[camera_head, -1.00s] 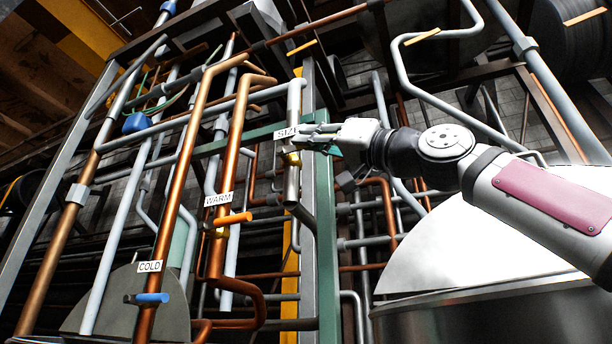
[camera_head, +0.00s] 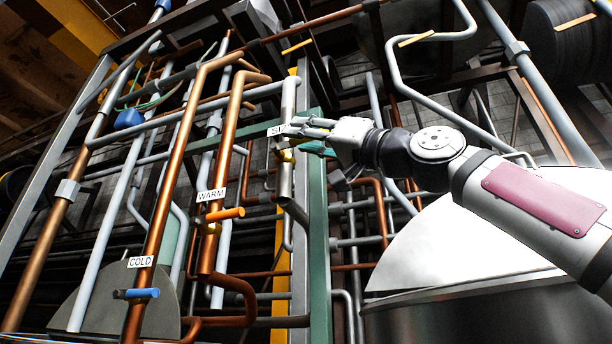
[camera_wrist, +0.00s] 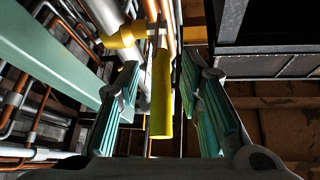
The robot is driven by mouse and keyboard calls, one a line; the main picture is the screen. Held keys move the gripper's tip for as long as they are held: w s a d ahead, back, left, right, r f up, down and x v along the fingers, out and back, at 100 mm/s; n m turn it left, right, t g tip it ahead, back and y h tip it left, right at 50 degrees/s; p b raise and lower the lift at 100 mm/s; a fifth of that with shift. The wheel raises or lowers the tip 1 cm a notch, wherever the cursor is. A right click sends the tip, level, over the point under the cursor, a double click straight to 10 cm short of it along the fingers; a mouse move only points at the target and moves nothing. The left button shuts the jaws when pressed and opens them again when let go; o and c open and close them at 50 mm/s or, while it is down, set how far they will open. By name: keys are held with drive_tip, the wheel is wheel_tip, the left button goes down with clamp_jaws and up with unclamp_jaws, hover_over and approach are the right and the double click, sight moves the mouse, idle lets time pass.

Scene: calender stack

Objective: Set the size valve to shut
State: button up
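The size valve has a yellow handle (camera_wrist: 161,95) on a yellow collar (camera_wrist: 124,37) around a pale pipe. In the wrist view the handle lies lengthwise between the two teal-padded fingers of my gripper (camera_wrist: 164,100), with a gap on each side. My gripper is open and no finger visibly touches the handle. In the head view my gripper (camera_head: 308,140) reaches in from the right beside the pipe. A small yellow part of the valve (camera_head: 286,156) shows there; the handle is mostly hidden. The fingers cover part of the white size label (camera_head: 276,131).
A green post (camera_head: 317,220) stands just right of the valve pipe; a green beam (camera_wrist: 50,60) crosses the wrist view's left. The warm valve's orange handle (camera_head: 226,213) and the cold valve's blue handle (camera_head: 136,294) are lower left. A large metal drum (camera_head: 470,310) stands lower right.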

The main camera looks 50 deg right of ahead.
drive_tip(key=v, duration=1.2)
idle(0.3)
drive_tip(key=w+a+f+n+g+p, duration=0.2)
drive_tip(key=w+a+f+g, duration=0.3)
drive_tip(key=w+a+f, duration=0.45)
drive_tip(key=w+a+f+g+h+p, duration=0.1)
drive_tip(key=a+f+g, duration=0.25)
drive_tip(key=f, duration=0.55)
drive_tip(key=w+a+f+g+p, duration=0.15)
drive_tip(key=a+f, duration=0.25)
drive_tip(key=f, duration=0.4)
drive_tip(key=s+f+g+h, duration=0.1)
drive_tip(key=s+f+g, duration=0.2)
drive_tip(key=f, duration=0.6)
drive_tip(key=s+f+g+h+p, duration=0.1)
drive_tip(key=s+f+g, duration=0.2)
drive_tip(key=f, duration=0.7)
drive_tip(key=s+f+m+g+p, duration=0.1)
drive_tip(key=s+f+g, duration=0.2)
drive_tip(key=f, duration=0.6)
drive_tip(key=shift+s+a+f+g+h, duration=0.15)
drive_tip(key=shift+s+a+g+h, duration=0.15)
drive_tip(key=shift+s+a+h, duration=0.15)
